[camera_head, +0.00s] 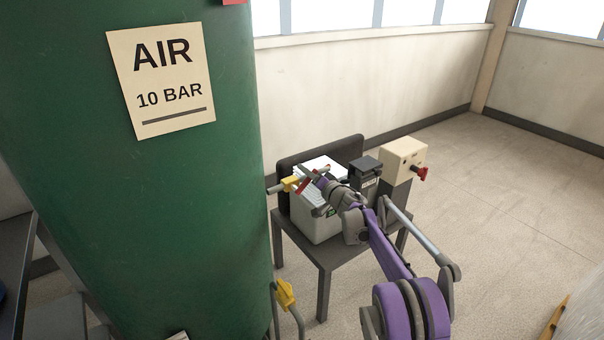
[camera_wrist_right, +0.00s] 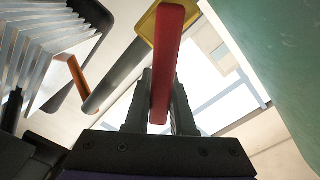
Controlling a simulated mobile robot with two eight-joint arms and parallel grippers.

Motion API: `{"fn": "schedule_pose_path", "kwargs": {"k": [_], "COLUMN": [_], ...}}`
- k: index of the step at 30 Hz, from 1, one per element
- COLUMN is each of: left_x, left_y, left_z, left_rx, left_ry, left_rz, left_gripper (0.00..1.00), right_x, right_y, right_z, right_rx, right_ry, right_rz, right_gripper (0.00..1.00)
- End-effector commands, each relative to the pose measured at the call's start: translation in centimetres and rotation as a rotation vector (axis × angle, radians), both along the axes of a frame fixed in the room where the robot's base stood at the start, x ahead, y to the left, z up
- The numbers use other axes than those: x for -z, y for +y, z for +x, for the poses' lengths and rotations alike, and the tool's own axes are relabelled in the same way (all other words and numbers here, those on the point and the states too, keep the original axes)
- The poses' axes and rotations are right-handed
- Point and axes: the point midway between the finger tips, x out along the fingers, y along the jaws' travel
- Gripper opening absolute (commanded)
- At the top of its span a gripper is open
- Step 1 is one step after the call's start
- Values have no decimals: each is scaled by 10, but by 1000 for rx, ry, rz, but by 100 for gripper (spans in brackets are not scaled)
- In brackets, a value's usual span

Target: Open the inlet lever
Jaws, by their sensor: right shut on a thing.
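The inlet valve has a yellow body (camera_head: 290,184) on a short grey pipe that sticks out from the green air tank (camera_head: 140,220). In the right wrist view its yellow body (camera_wrist_right: 147,24) shows at the top, with the grey pipe (camera_wrist_right: 118,78) running down to the left. The red lever (camera_wrist_right: 166,60) lies at an angle to that pipe. My right gripper (camera_wrist_right: 161,105) is shut on the lever, one finger on each side. In the head view my right gripper (camera_head: 317,180) is at the red lever, which is small and partly hidden. My left gripper is not in view.
A dark table (camera_head: 309,248) stands behind my right arm. Another yellow fitting (camera_head: 285,294) is low beside the tank.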

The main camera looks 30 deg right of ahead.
Motion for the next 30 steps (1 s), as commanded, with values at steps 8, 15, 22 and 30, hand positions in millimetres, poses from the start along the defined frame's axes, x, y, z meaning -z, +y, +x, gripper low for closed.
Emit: {"fn": "schedule_pose_path", "kwargs": {"k": [8,15,22,30], "left_x": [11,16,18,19], "left_y": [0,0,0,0], "left_z": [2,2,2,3], "left_rx": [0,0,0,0], "left_ry": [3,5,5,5], "left_rz": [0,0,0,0], "left_gripper": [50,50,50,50], "right_x": [15,23,28,29], "right_y": [-8,-12,-13,-13], "right_z": [1,2,2,2], "right_rx": [1,1,1,1], "right_ry": [34,54,65,69], "right_rz": [235,382,458,484], "right_gripper": [0,0,0,0]}}
